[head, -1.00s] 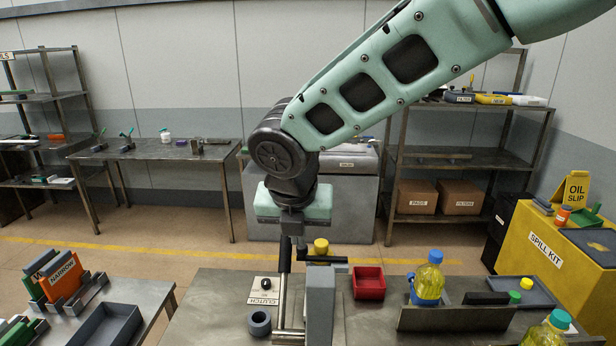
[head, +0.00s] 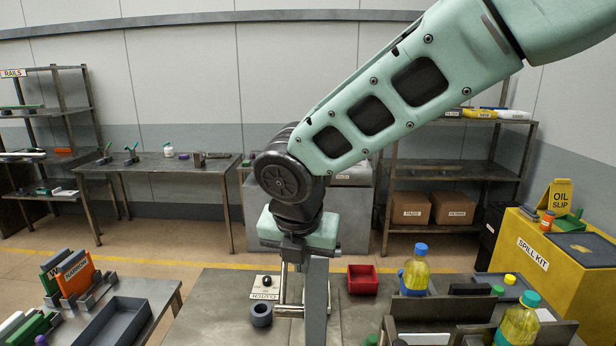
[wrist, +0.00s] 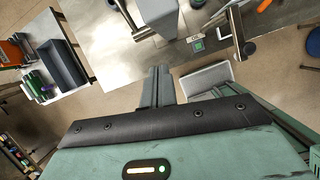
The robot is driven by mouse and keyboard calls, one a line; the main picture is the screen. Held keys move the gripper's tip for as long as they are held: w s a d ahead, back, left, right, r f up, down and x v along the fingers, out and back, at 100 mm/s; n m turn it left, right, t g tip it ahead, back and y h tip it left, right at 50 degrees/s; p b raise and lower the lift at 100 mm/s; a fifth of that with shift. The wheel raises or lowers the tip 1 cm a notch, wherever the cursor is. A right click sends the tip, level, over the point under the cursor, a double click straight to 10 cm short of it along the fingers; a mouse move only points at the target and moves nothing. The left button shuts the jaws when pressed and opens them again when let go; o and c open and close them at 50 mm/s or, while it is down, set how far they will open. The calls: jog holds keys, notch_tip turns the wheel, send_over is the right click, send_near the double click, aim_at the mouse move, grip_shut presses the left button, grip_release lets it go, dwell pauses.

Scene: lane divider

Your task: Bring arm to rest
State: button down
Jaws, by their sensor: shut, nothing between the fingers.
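My arm reaches in from the upper right in the head view and bends down at a black joint. My gripper (head: 291,254) hangs below the teal wrist block, above the metal bench (head: 220,295). In the wrist view the two grey fingers (wrist: 158,86) lie together with nothing between them. In the head view the fingers are partly lost against the fixture behind and below them. A tall grey upright (head: 317,300) stands just right of and below the gripper; I cannot tell whether they touch.
A yellow spill kit (head: 560,255) is at right. A side table with upright boards (head: 75,272) and a grey tray (head: 112,325) is at left.

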jog(key=s+d+f+m+g+b, duration=0.2)
jog(key=s+d+f+m+b, duration=0.5)
jog(key=s+f+m+b, duration=0.2)
jog(key=s+d+f+m+g+b, duration=0.2)
jog(key=s+d+f+m+b, duration=0.6)
jog(key=s+f+m, duration=0.5)
jog(key=s+m+b, duration=0.1)
jog(key=m+b, duration=0.1)
jog(key=m, duration=0.2)
jog(key=shift+d+f+y, duration=0.15)
jog(key=shift+f+y, duration=0.15)
jog(key=shift+y, duration=0.1)
